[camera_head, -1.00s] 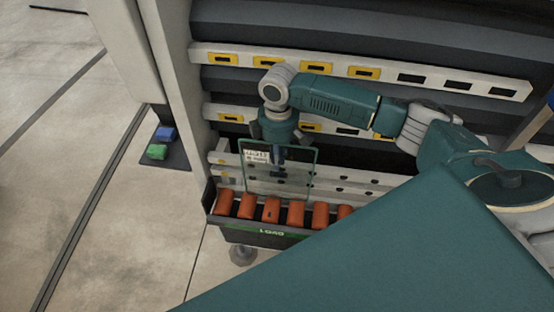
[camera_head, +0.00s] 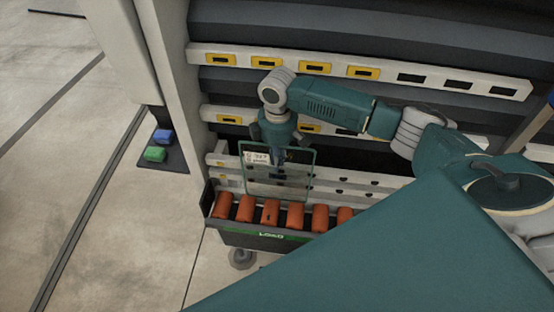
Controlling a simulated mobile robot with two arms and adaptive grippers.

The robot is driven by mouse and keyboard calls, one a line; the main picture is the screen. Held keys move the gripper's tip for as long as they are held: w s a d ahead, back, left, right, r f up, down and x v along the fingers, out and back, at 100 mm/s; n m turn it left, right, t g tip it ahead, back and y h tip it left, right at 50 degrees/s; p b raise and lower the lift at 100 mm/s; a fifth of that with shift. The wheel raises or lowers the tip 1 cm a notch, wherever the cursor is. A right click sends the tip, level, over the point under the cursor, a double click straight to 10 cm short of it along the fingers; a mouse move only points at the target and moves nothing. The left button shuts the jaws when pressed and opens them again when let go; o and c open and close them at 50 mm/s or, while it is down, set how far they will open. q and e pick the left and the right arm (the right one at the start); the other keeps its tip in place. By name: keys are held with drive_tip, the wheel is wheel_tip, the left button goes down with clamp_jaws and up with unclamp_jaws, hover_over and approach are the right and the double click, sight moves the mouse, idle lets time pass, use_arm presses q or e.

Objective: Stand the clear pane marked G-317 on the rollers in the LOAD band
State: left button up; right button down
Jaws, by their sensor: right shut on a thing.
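The clear pane (camera_head: 292,185) has a dark green edge and a white label (camera_head: 256,157) at its upper left; the label's text is too small to read. My right gripper (camera_head: 280,158) is shut on the pane at its upper middle. The pane hangs roughly upright over the orange rollers (camera_head: 271,212), its lower edge near their tops. I cannot tell whether it touches them. The LOAD band (camera_head: 268,235) is a green strip with white lettering on the front of the roller trough. My left gripper is not in view.
Behind the pane are pale rails (camera_head: 345,181) with dark holes. Higher up are rails with yellow-framed slots (camera_head: 315,67). A pale machine post (camera_head: 185,80) stands at left. Blue and green blocks (camera_head: 155,154) rest on a dark mat on the floor. Open floor lies left.

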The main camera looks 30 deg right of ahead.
drive_tip(key=shift+f, duration=0.35)
idle(0.5)
drive_tip(key=c, duration=1.8)
unclamp_jaws()
drive_tip(key=shift+o, duration=0.2)
drive_tip(key=shift+a, duration=0.1)
drive_tip(key=shift+s+f, duration=0.1)
drive_tip(key=shift+s, duration=0.05)
wheel_tip(320, 180, up, 12)
drive_tip(key=shift+w+d, duration=0.25)
drive_tip(key=shift+w, duration=0.1)
wheel_tip(320, 180, up, 10)
drive_tip(key=p, duration=1.2)
drive_tip(key=shift+w+d, duration=0.3)
drive_tip(key=shift+w, duration=0.1)
